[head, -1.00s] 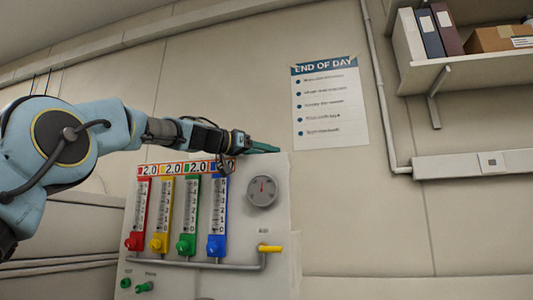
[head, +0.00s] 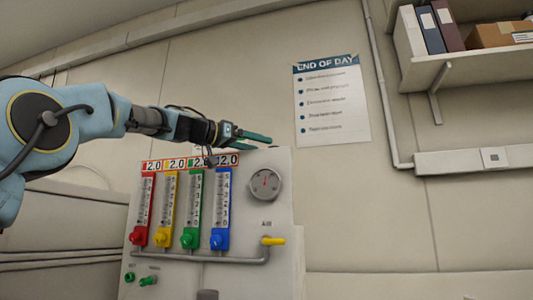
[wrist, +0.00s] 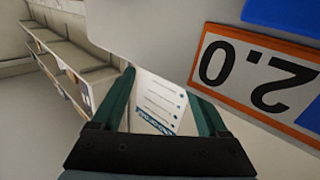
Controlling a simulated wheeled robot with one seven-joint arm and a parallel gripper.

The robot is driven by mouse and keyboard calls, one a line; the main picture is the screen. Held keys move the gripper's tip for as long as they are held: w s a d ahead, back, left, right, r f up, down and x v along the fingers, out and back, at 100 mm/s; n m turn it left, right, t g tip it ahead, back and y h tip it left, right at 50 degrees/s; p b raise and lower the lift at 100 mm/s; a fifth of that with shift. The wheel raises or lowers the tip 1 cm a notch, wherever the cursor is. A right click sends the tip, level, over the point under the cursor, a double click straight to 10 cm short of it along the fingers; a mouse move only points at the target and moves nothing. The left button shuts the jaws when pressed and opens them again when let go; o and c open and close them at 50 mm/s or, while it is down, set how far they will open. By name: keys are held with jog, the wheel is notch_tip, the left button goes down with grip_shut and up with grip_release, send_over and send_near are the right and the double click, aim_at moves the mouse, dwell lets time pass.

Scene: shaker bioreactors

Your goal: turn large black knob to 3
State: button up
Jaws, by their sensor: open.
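A dark, rounded knob top (head: 207,295) shows at the bottom edge of the head view, low on the white control panel (head: 262,215). Most of it is cut off, so its pointer and scale cannot be read, and I cannot be sure it is the large black knob. My gripper (head: 268,142) is open and empty, above the panel's top edge and well above that knob. Its two teal fingers also show in the wrist view (wrist: 163,90), with the wall poster (wrist: 160,103) seen between them. No black knob shows in the wrist view.
The panel carries red, yellow, green and blue flow meters (head: 190,210) under 2.0 labels, a round gauge (head: 265,184), a yellow valve handle (head: 273,241) and small green knobs (head: 148,280). A wall shelf (head: 480,65) is at upper right. Air right of the panel is clear.

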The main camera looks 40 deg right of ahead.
jog(key=a+b, duration=0.2)
jog(key=a, duration=0.4)
jog(key=shift+w, duration=0.3)
jog(key=shift+a, duration=0.1)
